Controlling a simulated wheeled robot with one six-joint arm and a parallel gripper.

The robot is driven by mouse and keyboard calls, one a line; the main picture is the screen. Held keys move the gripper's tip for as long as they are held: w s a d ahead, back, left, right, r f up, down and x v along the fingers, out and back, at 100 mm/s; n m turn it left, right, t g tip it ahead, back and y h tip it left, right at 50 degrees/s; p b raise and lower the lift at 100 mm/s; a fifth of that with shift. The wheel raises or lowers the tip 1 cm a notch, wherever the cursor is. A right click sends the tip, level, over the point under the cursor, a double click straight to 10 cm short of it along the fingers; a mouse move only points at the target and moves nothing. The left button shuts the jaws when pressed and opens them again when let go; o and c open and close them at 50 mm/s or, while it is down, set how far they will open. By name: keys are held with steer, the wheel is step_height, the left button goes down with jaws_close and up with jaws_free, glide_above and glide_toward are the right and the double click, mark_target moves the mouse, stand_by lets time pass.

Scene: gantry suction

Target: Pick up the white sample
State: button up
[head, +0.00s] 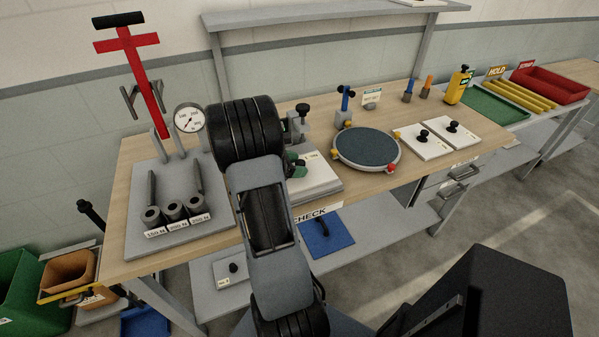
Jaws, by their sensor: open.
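Two flat white plates with black knobs lie side by side on the right part of the wooden bench: a left white plate (416,146) and a right white plate (460,140). A pale plate with a black knob (228,281) lies on the lower shelf. I cannot tell which of these is the white sample. My arm rises in the middle of the view and covers part of the bench. My gripper is not visible, so its place relative to the plates cannot be seen.
A round dark turntable (366,149) stands left of the white plates. A grey weight stand (180,235) with a gauge (189,119) and a red T-handle (140,75) is at the left. A blue plate (332,243) lies on the lower shelf. Green (492,106) and red (551,87) trays stand far right.

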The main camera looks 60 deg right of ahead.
steer(key=shift+s+d+f, duration=0.15)
steer(key=shift+s+d, duration=0.05)
steer(key=shift+d, duration=0.05)
jaws_close()
stand_by(0.5)
